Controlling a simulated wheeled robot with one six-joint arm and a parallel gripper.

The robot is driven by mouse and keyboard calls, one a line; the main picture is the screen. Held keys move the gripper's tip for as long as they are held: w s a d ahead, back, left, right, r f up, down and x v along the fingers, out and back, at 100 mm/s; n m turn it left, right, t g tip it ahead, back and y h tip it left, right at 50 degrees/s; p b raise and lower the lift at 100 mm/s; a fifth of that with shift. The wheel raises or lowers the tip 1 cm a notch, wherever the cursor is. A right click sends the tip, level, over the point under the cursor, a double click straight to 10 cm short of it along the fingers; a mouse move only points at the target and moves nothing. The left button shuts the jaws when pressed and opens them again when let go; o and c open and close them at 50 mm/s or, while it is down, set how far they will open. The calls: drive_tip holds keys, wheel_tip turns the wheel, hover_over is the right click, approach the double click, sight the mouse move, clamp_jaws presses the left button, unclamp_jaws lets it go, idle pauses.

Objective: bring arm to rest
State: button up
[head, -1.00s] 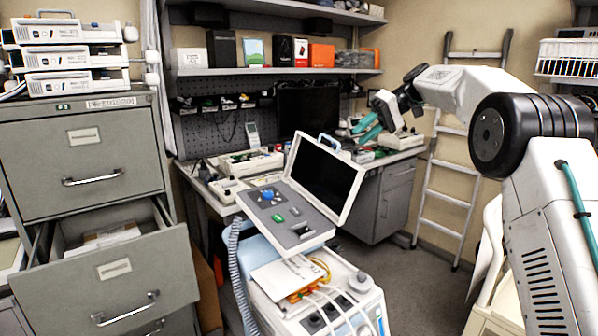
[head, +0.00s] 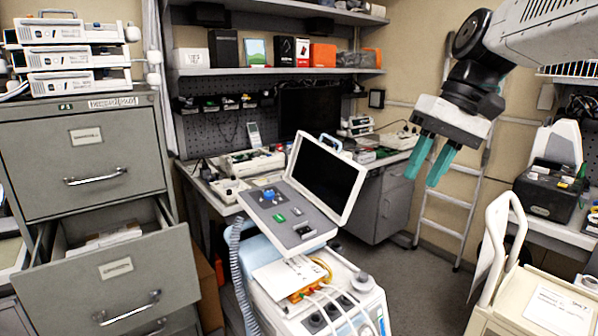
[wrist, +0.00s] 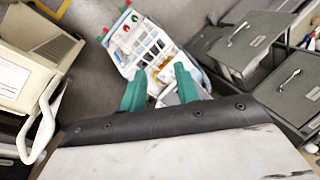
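My gripper (head: 428,165) has two teal fingers and is at the right of the head view, pointing down in the air. It is in front of the ladder and the right end of the workbench. The fingers stand apart with nothing between them, so it is open and empty. In the wrist view the two teal fingers (wrist: 160,90) also stand apart, with the medical cart far below and beyond them. My arm comes in from the upper right.
The medical cart (head: 372,300) with its tilted screen stands in the middle. A filing cabinet (head: 40,145) with an open drawer (head: 110,270) is at left. A workbench (head: 395,170) runs behind. A cream trolley (head: 505,300) is lower right. Floor (head: 415,285) shows between cart and trolley.

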drive_tip(key=s+d+f+h, duration=0.2)
drive_tip(key=s+f, duration=0.5)
drive_tip(key=s, duration=0.3)
drive_tip(key=s+d+f+m+t+h, duration=0.1)
drive_tip(key=s+d+f+h, duration=0.1)
drive_tip(key=s+f, duration=0.5)
drive_tip(key=s+d, duration=0.1)
drive_tip(key=s, duration=0.3)
drive_tip(key=shift+s+d+f+m+t, duration=0.25)
drive_tip(key=shift+s+d+m+t, duration=0.05)
drive_tip(key=shift+d, duration=0.05)
